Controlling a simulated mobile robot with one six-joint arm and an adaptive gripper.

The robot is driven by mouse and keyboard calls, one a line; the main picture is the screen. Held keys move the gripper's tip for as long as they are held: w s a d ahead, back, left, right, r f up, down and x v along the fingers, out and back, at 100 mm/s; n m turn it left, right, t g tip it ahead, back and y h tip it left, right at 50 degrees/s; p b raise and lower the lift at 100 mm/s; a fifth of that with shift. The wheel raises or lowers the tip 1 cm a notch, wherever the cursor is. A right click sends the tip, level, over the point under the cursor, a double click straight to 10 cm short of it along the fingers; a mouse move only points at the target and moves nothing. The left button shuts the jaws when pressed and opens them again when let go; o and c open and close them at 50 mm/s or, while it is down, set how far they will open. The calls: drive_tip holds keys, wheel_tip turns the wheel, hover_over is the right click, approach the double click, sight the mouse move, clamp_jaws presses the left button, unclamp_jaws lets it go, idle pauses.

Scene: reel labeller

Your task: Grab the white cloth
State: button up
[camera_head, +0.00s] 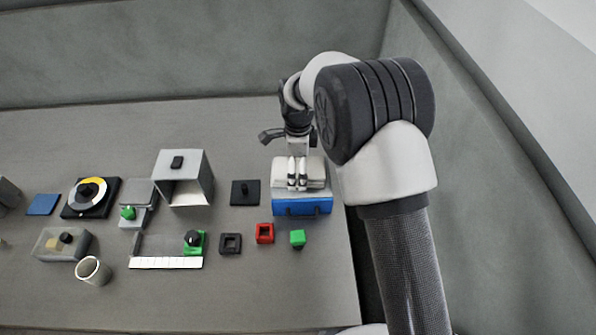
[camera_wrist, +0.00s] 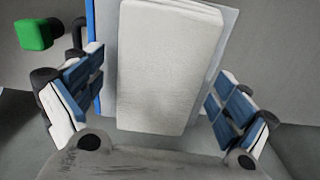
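The white cloth (camera_head: 315,172) lies folded on top of a blue box (camera_head: 316,207) at the right end of the table. In the wrist view the cloth (camera_wrist: 168,60) is a thick, pale, layered block on a light surface with a blue edge. My gripper (camera_head: 298,178) is over the cloth in the head view, which partly hides it. In the wrist view my gripper (camera_wrist: 155,92) is open, with its blue pads on either side of the cloth and gaps showing. The height between fingertips and cloth is hard to tell.
A green block (camera_head: 297,238), a red square (camera_head: 265,233) and a black plate with a knob (camera_head: 245,192) are near the blue box. A grey open box (camera_head: 184,163) stands further left. A cup (camera_head: 92,270) is at front left. A wall rises right of the table.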

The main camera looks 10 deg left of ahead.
drive_tip(key=c, duration=1)
